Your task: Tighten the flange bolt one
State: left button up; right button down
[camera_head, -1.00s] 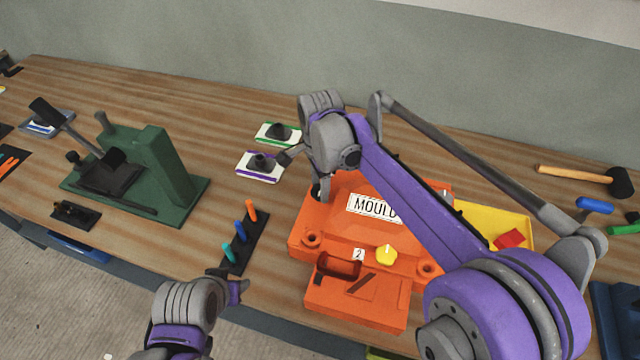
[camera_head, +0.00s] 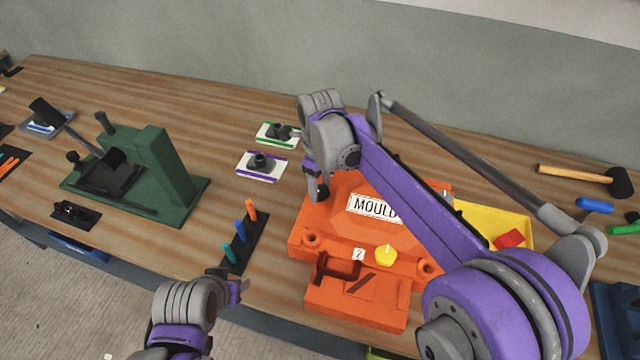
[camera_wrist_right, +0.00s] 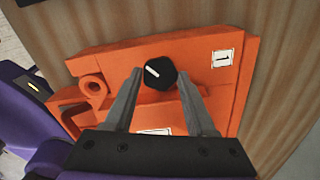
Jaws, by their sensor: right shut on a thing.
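The orange mould (camera_head: 345,235) lies on the bench with a "MOULD" label on top. My right gripper (camera_wrist_right: 159,84) is shut on this bolt, one finger on each side. In the head view the right gripper (camera_head: 317,190) reaches down at that corner, and the wrist partly hides it. My left gripper (camera_head: 238,291) is low over the bench front, away from the mould; its jaws are unclear.
A yellow knob (camera_head: 386,256) stands by the "2" label on the mould. A yellow tray (camera_head: 515,222) holds a red block at right. A rack (camera_head: 245,243) with coloured pegs, a green fixture (camera_head: 165,165) and two cards with dark parts stand left. A mallet (camera_head: 590,175) lies far right.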

aim_at(320, 190)
jog(key=m, duration=0.5)
jog(key=shift+m, duration=0.4)
dwell(0.3)
jog(key=shift+c, duration=1.1)
grip_release()
pick_arm(q)
jog(key=shift+w+r+p, duration=0.2)
jog(key=shift+r+p, duration=0.15)
jog(key=shift+r, duration=0.2)
pick_arm(e)
notch_tip(320, 190, up, 11)
pick_arm(q)
jog(key=shift+s, duration=0.1)
pick_arm(e)
jog(key=shift+s+f, duration=0.1)
jog(key=shift+f, duration=0.05)
